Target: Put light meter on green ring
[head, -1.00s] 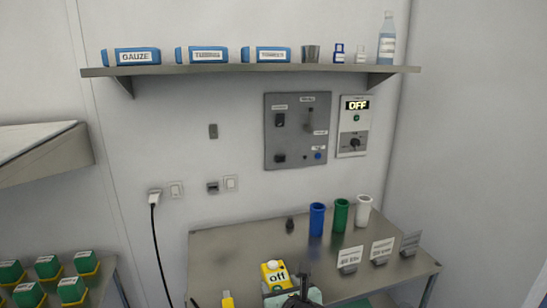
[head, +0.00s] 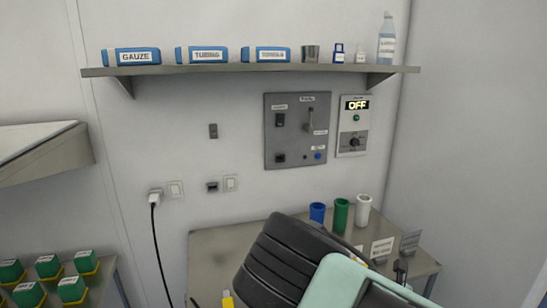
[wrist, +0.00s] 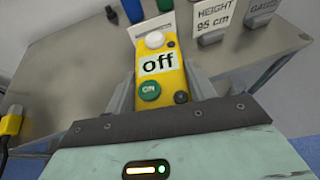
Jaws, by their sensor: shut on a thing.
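The light meter (wrist: 160,68) is a yellow box with a white dome, a display reading "off" and a green ON button. In the wrist view it stands between the two grey fingers of my gripper (wrist: 162,80), which is shut on its sides. In the head view my black and mint arm covers the meter and the gripper. I cannot make out a green ring in either view.
On the metal table (head: 215,245) stand a blue cup (head: 317,212), a green cup (head: 341,215) and a white cup (head: 363,210) at the back. Label stands (head: 382,248) are at the right. A yellow-and-black object (wrist: 10,125) shows at the wrist view's left edge.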

